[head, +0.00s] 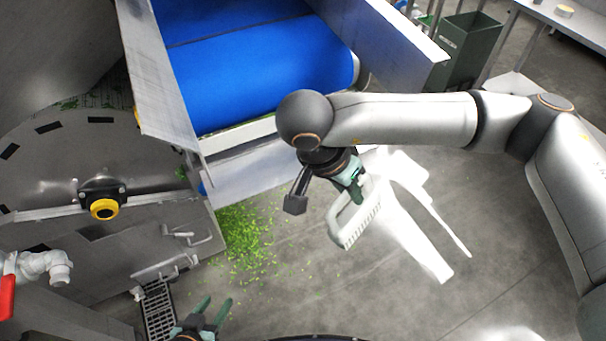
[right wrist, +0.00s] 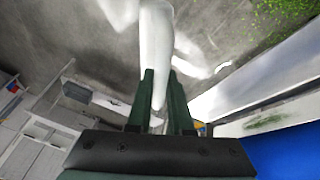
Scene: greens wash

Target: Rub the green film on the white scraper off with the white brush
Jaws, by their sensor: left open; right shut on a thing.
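The white scraper (head: 238,135) is a pale bar along the lower front edge of the blue belt. In the right wrist view the scraper (right wrist: 292,114) lies beside the belt and carries a smear of green film (right wrist: 265,123). My right gripper (head: 352,187) is shut on the white brush (head: 362,222) by its handle. The brush hangs in the air over the floor, to the right of the scraper and apart from it. In the right wrist view the brush (right wrist: 155,45) sits between the fingers. My left gripper (head: 207,314) is open and empty at the bottom, well below the scraper.
The blue belt (head: 265,75) runs between metal side walls (head: 390,35). Green scraps (head: 245,245) litter the floor below it. A steel drum door (head: 60,170) with a yellow-ringed knob (head: 104,208) stands at left. A dark green bin (head: 465,48) stands behind. The floor at right is open.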

